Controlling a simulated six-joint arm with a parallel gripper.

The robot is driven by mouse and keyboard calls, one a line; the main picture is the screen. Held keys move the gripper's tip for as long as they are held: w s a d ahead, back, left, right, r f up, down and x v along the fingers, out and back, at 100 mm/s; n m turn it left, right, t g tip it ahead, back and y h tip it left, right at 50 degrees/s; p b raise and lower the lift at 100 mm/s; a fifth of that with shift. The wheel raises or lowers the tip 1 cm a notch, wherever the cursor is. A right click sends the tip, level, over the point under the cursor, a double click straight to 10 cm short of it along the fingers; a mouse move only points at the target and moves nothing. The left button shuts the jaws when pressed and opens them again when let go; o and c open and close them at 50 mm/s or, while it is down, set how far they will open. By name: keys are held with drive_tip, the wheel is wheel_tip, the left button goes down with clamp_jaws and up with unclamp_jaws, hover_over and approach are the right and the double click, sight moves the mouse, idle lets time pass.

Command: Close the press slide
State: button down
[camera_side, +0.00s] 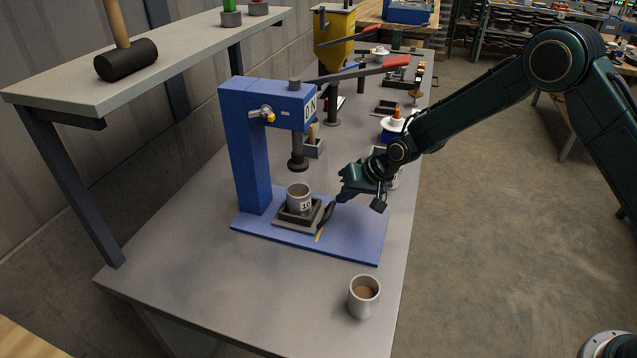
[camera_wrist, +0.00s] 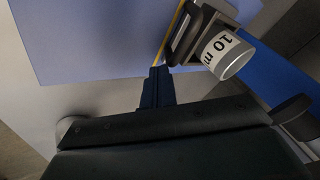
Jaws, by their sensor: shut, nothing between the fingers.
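The blue press (camera_side: 245,150) stands on the table, with its ram (camera_side: 297,163) raised above the slide. The press slide (camera_side: 290,222) is a dark tray on the blue base plate (camera_side: 350,240). It carries a grey cup (camera_side: 299,196), whose label reads "10 m" in the wrist view (camera_wrist: 222,52). A black handle (camera_side: 327,212) is on the slide's right side. My gripper (camera_side: 341,197) is shut and empty, its tips at or very near the handle; contact cannot be told. In the wrist view the shut fingers (camera_wrist: 158,75) point at the handle (camera_wrist: 181,42).
A yellow line (camera_side: 320,233) marks the base plate beside the slide. A mug with brown contents (camera_side: 364,296) stands at the table's front. The press's red-tipped lever (camera_side: 360,72) reaches right, above my gripper. A shelf with a mallet (camera_side: 126,60) is at left.

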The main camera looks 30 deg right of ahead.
drive_tip(key=d, duration=0.2)
drive_tip(key=s+d, duration=0.1)
drive_tip(key=shift+d+r, duration=0.2)
drive_tip(key=shift+r, duration=0.05)
drive_tip(key=v, duration=1)
drive_tip(key=shift+s, duration=0.2)
